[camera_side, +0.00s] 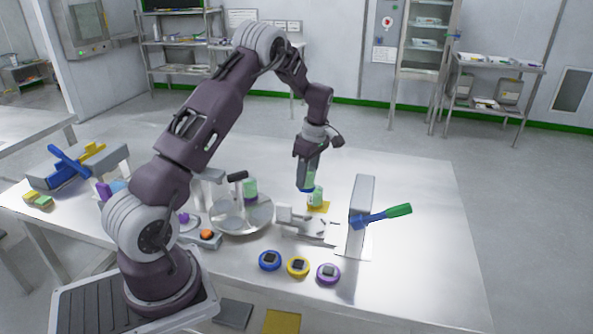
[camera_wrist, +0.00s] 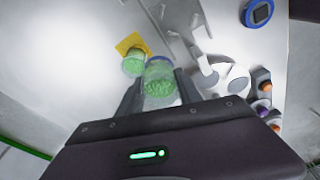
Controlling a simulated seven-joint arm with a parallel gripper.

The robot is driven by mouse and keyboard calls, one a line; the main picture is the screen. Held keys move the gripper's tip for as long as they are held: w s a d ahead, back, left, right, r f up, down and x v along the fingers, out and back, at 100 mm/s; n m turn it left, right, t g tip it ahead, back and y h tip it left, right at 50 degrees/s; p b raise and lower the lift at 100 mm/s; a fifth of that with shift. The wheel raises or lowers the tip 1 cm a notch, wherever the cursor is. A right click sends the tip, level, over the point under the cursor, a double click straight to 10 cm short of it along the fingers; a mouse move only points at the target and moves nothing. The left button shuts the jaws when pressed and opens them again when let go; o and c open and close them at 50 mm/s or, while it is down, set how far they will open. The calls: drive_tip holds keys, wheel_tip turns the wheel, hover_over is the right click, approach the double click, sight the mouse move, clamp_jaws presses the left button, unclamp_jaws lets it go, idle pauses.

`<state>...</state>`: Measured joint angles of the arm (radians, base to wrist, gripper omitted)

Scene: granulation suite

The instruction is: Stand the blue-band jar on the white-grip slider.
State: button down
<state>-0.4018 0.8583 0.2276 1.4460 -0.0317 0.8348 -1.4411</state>
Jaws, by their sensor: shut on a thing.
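The blue-band jar (camera_wrist: 158,82), clear with green contents and a blue band, is between the fingers of my gripper (camera_wrist: 158,92) in the wrist view. In the side view my gripper (camera_side: 308,176) points down, shut on the jar, whose blue band (camera_side: 306,188) shows at the fingertips. The jar is held above the table, close over a second green jar (camera_side: 317,199) on a yellow pad. What looks like the white-grip slider (camera_side: 284,214) is on the table just left of and in front of that pad, with pale rail parts to its right. Its grip appears empty.
A silver round plate (camera_side: 236,221) carrying a purple-based green jar (camera_side: 250,188) is to the left. A grey upright block (camera_side: 361,208) with a blue-and-green handle (camera_side: 385,214) stands to the right. Blue (camera_side: 270,261), yellow and purple round pucks line the front. The table's right part is clear.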

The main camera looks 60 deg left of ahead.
hover_over(312, 225)
drive_tip(key=shift+w+d+f, duration=0.1)
drive_tip(key=shift+d+f, duration=0.1)
drive_tip(key=shift+f, duration=1.2)
drive_tip(key=shift+w+d+f, duration=0.1)
drive_tip(key=shift+d+f, duration=0.05)
drive_tip(key=shift+f, duration=1.25)
drive_tip(key=shift+s+f, duration=0.1)
drive_tip(key=shift+f, duration=0.05)
drive_tip(key=shift+f, duration=0.35)
drive_tip(key=shift+f, duration=0.1)
drive_tip(key=shift+f, duration=0.25)
